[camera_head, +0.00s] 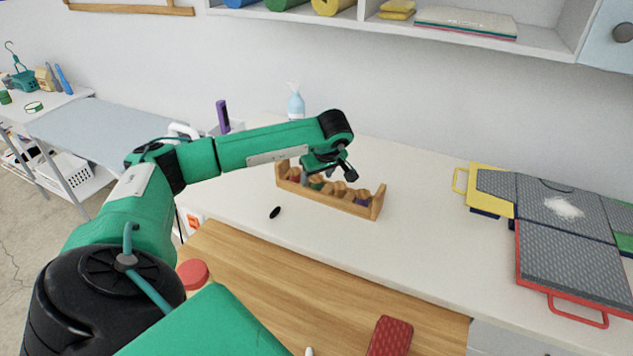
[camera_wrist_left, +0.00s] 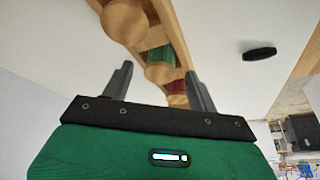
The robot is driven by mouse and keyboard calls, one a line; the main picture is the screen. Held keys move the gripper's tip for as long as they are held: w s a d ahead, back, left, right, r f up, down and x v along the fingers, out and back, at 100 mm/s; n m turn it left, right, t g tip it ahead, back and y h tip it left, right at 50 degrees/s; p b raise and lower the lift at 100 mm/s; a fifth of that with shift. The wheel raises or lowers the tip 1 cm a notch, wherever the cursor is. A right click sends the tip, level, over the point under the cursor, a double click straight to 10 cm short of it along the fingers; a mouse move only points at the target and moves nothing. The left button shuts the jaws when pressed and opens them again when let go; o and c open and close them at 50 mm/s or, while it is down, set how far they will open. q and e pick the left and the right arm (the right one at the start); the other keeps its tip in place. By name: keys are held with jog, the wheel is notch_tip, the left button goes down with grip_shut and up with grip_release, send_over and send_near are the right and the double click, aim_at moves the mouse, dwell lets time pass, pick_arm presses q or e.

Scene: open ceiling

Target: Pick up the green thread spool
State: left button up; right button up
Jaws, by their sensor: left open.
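A wooden rack (camera_head: 345,204) stands on the white counter and holds several thread spools. The green thread spool (camera_head: 317,184) sits in the rack between a red spool (camera_head: 294,177) and a bare wooden-looking spool (camera_head: 339,189). In the left wrist view, the green thread spool (camera_wrist_left: 157,55) lies ahead of the fingers, and the red spool (camera_wrist_left: 176,87) is near the right finger. My left gripper (camera_head: 331,179) is open and empty above the rack, with its fingers (camera_wrist_left: 160,85) spread on either side of the row. My right gripper is not in view.
A small black oval object (camera_head: 275,212) lies left of the rack. A blue-white bottle (camera_head: 296,103) stands behind. Grey trays with yellow and red handles (camera_head: 574,262) are at right. A wooden board (camera_head: 300,290) lies in front, with a red patterned object (camera_head: 390,338) on it.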

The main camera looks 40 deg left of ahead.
pick_arm(q)
jog(key=shift+a+f, duration=0.1)
jog(key=shift+f, duration=0.05)
jog(key=c, duration=1)
jog(key=shift+c, duration=0.3)
